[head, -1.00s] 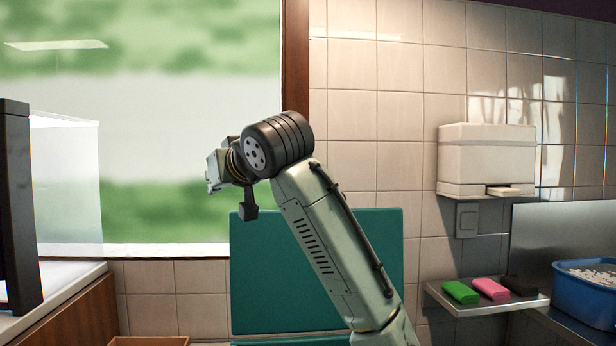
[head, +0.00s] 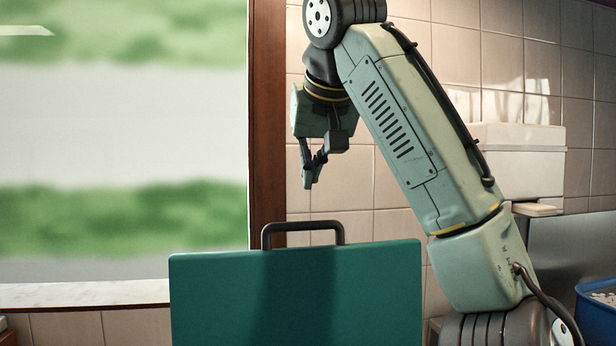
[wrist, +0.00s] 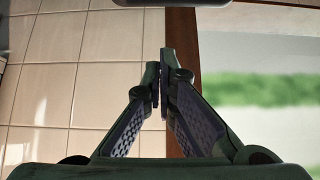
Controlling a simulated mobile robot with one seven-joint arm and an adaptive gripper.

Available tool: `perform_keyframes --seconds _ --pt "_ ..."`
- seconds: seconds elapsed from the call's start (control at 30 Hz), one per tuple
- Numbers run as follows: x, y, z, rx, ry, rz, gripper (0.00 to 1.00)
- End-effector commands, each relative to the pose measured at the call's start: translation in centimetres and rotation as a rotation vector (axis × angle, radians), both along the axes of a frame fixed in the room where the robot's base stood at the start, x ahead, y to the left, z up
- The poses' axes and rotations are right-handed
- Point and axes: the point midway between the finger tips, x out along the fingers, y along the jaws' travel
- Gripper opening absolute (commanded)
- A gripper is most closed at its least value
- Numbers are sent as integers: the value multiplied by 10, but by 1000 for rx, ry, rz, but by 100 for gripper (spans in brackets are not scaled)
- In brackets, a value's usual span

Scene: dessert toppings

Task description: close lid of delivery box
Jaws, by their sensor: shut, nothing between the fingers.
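The delivery box's teal lid (head: 230,300) stands upright at the bottom middle of the head view, with a black handle (head: 303,228) on its top edge. The lower part of the box is out of frame. My gripper (head: 308,180) hangs above the handle, pointing down, apart from it in the picture. Its depth relative to the lid is hard to tell. In the wrist view my gripper's fingers (wrist: 162,70) are together with nothing held. A dark rounded bar (wrist: 172,2) shows at that view's top edge; I cannot tell what it is.
A tiled wall (head: 460,60) and a window with a brown frame (head: 267,130) are behind. A white dispenser (head: 520,150) hangs on the wall at the right. Part of a blue tub (head: 597,312) shows at the right edge. The space left of my gripper is clear.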

Motion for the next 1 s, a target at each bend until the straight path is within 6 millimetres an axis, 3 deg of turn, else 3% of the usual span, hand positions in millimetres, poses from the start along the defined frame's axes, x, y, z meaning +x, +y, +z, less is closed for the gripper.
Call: perform_keyframes --seconds 0.4,0.63,1.0 --pt "54 10 -61 -1 0 1 0" --pt "22 4 -61 -1 -3 1 0" --pt "15 4 -63 1 -2 2 0"
